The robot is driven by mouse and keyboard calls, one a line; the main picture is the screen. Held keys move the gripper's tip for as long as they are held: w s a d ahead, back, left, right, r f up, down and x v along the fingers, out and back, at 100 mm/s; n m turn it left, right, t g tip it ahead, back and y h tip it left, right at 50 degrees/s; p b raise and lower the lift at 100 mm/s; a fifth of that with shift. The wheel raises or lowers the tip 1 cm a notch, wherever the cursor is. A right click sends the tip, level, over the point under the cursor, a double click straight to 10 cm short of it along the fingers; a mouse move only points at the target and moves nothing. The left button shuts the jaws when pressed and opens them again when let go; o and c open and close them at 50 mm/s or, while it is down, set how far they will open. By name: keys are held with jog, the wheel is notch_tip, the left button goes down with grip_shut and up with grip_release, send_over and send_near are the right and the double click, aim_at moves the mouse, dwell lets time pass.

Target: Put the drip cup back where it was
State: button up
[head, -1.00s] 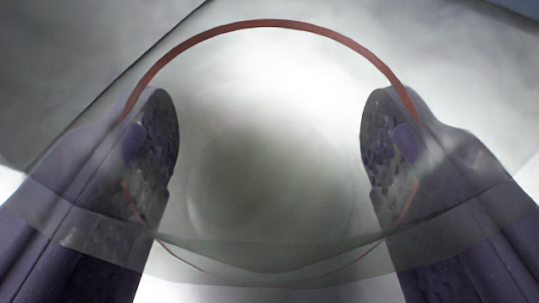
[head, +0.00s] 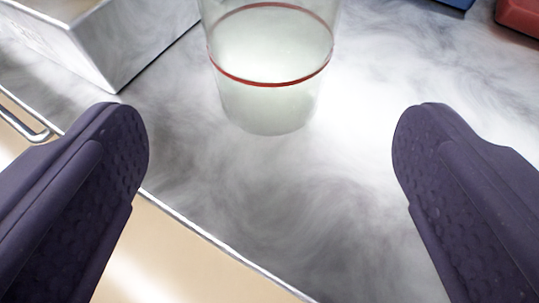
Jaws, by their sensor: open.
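The drip cup (head: 268,105) is a clear cup with a thin red ring around it. It stands upright on the grey, cloudy-patterned worktop (head: 270,210), at the top middle of the head view. Its rim is cut off by the top edge of the picture. My gripper (head: 270,125) is open and empty. Its two dark purple fingers stand wide apart, one at the left and one at the right, and the cup is beyond them, touching neither.
A metal box-like block (head: 125,45) stands at the upper left. A blue thing (head: 458,3) and a red thing (head: 520,15) are partly seen at the upper right. The worktop's front edge runs diagonally at lower left, above a tan cabinet front (head: 170,255) with a handle (head: 25,122).

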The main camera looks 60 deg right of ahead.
jog(key=w+a+r+n+t+y, duration=0.1)
jog(key=w+a+r+t+y, duration=0.15)
jog(key=w+a+r, duration=0.35)
jog(key=w+a+r+t+y, duration=0.1)
jog(key=w+r+t+y, duration=0.2)
jog(key=r, duration=0.5)
jog(key=w+a+r+n+t+y, duration=0.1)
jog(key=a+r+n+t+y, duration=0.15)
jog(key=r, duration=1.05)
jog(key=w+a+r+n+t+y, duration=0.1)
jog(key=a+r+n+y, duration=0.2)
jog(key=r, duration=0.9)
jog(key=s+d+r+n+y, duration=0.1)
jog(key=s+r+n, duration=0.1)
jog(key=s+r, duration=0.35)
jog(key=s+d+r+n+y, duration=0.2)
jog(key=r, duration=0.7)
jog(key=s+d+r+h, duration=0.1)
jog(key=s+d+r, duration=0.1)
jog(key=s+r, duration=0.3)
jog(key=s+d+r+n+h, duration=0.1)
jog(key=s+d+r, duration=0.2)
jog(key=s+r, duration=0.3)
jog(key=s, duration=0.3)
jog(key=shift+s, duration=0.35)
jog(key=shift+f+n, duration=0.1)
jog(key=shift+n, duration=0.15)
